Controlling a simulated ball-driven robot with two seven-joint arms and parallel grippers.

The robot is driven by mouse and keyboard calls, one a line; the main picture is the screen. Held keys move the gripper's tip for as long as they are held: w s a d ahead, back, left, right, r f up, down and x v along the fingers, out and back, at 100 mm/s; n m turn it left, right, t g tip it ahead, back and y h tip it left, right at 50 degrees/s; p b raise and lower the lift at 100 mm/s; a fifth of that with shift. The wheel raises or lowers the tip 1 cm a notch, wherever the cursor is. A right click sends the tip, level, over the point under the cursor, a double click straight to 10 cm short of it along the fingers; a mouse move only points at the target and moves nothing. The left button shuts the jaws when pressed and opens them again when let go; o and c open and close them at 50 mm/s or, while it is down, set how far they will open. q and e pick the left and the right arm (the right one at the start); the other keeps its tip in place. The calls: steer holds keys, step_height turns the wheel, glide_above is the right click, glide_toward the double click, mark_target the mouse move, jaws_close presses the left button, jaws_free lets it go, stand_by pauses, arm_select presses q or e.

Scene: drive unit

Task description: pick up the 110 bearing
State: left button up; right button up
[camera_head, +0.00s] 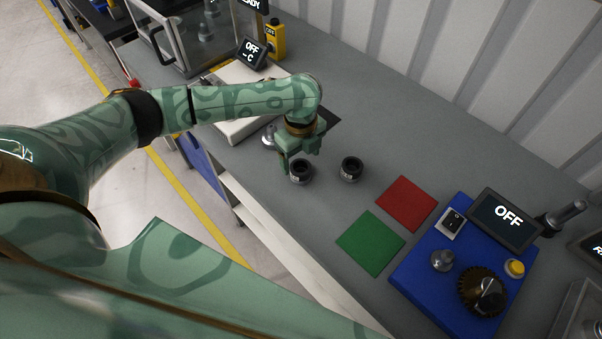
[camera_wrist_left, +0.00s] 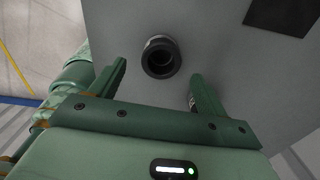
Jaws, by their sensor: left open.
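Two short black cylindrical bearings with open centres stand upright on the grey bench in the head view. One bearing (camera_head: 300,174) is right at my left gripper (camera_head: 299,160), and the other bearing (camera_head: 351,169) stands a little to its right. I cannot read which is the 110. My left gripper is open and points down at the bench. In the left wrist view, a black bearing (camera_wrist_left: 161,57) shows in the gap between the spread fingers of my left gripper (camera_wrist_left: 160,72), untouched by either. My right gripper is out of view.
To the right lie a red square (camera_head: 407,203) and a green square (camera_head: 370,243), beside a blue unit (camera_head: 425,270) with an "OFF" display (camera_head: 507,217). A pale device (camera_head: 238,90) stands behind my left arm. The bench's front edge is close.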

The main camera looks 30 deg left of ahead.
mark_target(301, 169)
arm_select(q)
step_height(301, 169, down, 6)
steer(key=shift+w+f+b, duration=0.1)
steer(key=shift+b, duration=0.95)
steer(key=c, duration=1.2)
steer(key=shift+c, duration=0.2)
